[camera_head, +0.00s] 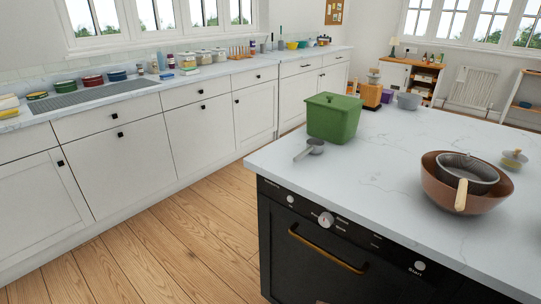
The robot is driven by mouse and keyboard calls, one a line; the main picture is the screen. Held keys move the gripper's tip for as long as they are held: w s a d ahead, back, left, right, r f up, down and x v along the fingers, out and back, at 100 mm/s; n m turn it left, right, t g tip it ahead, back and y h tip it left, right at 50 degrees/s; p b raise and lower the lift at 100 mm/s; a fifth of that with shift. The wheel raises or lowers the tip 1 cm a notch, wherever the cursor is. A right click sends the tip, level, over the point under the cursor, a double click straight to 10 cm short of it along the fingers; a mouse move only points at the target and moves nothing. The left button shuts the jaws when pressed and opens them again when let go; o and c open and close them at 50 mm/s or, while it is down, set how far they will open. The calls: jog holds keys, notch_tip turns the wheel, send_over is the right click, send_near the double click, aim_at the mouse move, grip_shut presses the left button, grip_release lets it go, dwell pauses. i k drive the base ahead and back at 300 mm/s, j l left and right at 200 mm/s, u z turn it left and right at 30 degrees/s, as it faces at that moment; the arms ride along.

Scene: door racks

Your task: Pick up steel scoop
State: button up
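A small grey metal scoop (316,145), which looks like the steel scoop, lies on the white marble island top (370,170) near its left edge. Its handle points toward the lower left, close to the edge. It lies just in front of a green lidded box (334,118), and I cannot tell if they touch. My gripper is not in view.
A brown bowl (436,197) with a grey pan inside stands at the island's right. A small brass-topped item (513,160), a wooden grinder (372,93) and a grey pot (409,101) stand farther back. The black oven front (330,258) faces me. Wooden floor (180,240) lies open at left.

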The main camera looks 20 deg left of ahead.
aim_at(314, 147)
jog(key=u, duration=0.8)
jog(key=i+j+z, duration=0.15)
jog(key=j, duration=0.2)
jog(key=i+j+z, duration=0.1)
jog(key=j, duration=0.25)
jog(key=i+j+z, duration=0.15)
jog(key=i+j, duration=0.15)
jog(key=i+j+z, duration=0.15)
jog(key=j, duration=0.35)
jog(key=i+j+z, duration=0.15)
jog(key=j, duration=0.25)
jog(key=j+z, duration=0.1)
jog(key=j, duration=0.3)
jog(key=i+j+z, duration=0.15)
jog(key=j, duration=0.25)
